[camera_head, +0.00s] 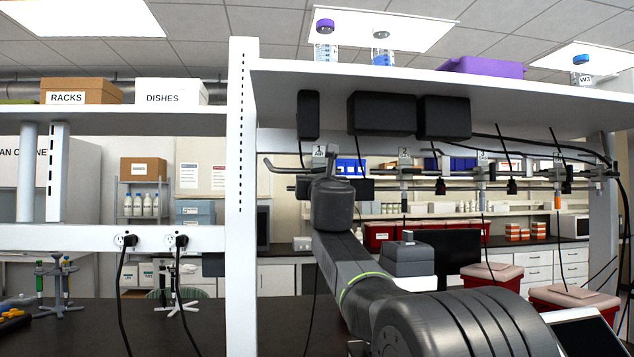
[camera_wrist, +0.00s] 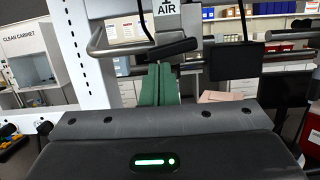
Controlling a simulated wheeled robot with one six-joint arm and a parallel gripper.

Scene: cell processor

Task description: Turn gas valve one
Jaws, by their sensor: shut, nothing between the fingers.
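The tag marked 1 (camera_head: 319,151) hangs on the gas pipe below the shelf in the head view, just above my wrist. In the wrist view the valve shows as a black bar handle (camera_wrist: 173,49), slightly tilted, below a white tag reading AIR (camera_wrist: 166,67). A bent grey pipe (camera_wrist: 97,46) runs to its left. My gripper (camera_wrist: 159,70) has its green fingers shut together and empty. The fingertips are just below the black handle; I cannot tell whether they touch it. In the head view my wrist hides the fingers and most of this valve.
More valves stand along the rail to the right, including the one with tag 2 (camera_head: 404,153). The white shelf (camera_head: 420,78) is overhead, and a white post (camera_head: 242,200) stands close left. Cables hang around the rail. The dark bench (camera_head: 70,335) lies below.

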